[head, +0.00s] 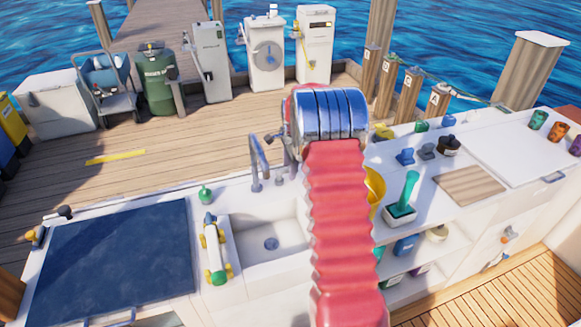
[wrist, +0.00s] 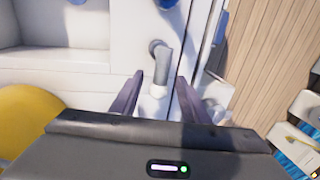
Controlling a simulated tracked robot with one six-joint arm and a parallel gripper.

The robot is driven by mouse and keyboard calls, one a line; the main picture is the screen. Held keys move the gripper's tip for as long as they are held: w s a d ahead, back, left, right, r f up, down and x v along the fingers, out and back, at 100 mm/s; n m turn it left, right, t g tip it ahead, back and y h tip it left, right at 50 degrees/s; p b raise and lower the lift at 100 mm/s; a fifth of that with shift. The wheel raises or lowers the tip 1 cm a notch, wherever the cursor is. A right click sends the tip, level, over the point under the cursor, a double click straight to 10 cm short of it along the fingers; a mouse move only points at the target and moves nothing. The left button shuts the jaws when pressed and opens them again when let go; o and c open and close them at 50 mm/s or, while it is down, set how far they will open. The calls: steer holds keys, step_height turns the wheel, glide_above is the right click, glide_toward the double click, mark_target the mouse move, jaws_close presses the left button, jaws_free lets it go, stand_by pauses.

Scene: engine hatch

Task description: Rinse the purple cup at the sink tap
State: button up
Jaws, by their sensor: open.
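The purple cup (head: 575,146) stands at the far right edge of the counter in the head view, partly cut off by the frame. The sink basin (head: 262,243) is left of my arm, with the grey tap (head: 259,157) behind it. In the wrist view my gripper (wrist: 160,98) is open, its two dark fingers apart with nothing held. A grey upright fitting with a pale base (wrist: 161,65) shows beyond and between the fingertips; I cannot tell whether it is the tap. The purple cup is not in the wrist view.
Green (head: 538,120) and orange (head: 558,131) cups stand beside the purple one. A yellow rounded thing (head: 375,188) is right of the sink, partly behind my arm. A green-handled brush in a holder (head: 402,205) and a wooden board (head: 470,185) are farther right. A dark blue panel (head: 115,260) lies left.

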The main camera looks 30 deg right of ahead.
steer(key=shift+c, duration=0.3)
jaws_close()
stand_by(0.3)
